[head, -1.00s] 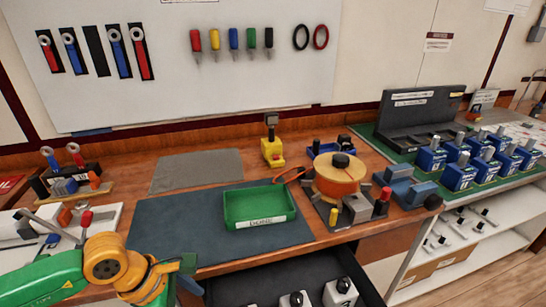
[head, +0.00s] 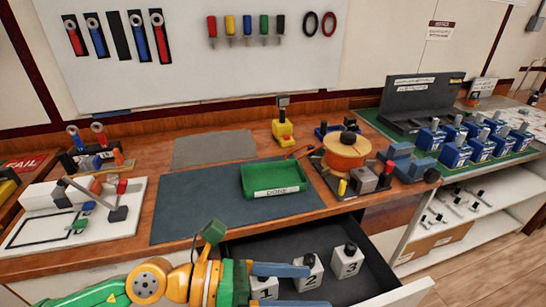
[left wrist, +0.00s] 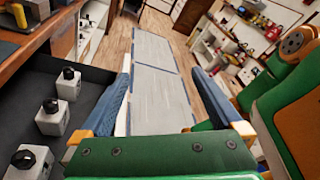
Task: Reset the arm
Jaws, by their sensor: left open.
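My left arm, green and orange, comes in from the lower left in the head view. My left gripper (head: 318,287) has its two blue fingers spread and empty, in front of the workbench at the open drawer. In the left wrist view the open fingers (left wrist: 160,70) have only the pale floor strip between them, with the drawer on the left. In the head view the fingers partly cover the numbered blocks; whether they touch anything cannot be told. My right gripper is in neither view.
The open dark drawer (head: 262,247) juts from the bench, holding white blocks with black knobs, including block 3 (head: 346,263). A green tray (head: 273,193) sits on the dark mat (head: 195,212). An orange spool (head: 346,160) and white fixture (head: 125,228) stand either side.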

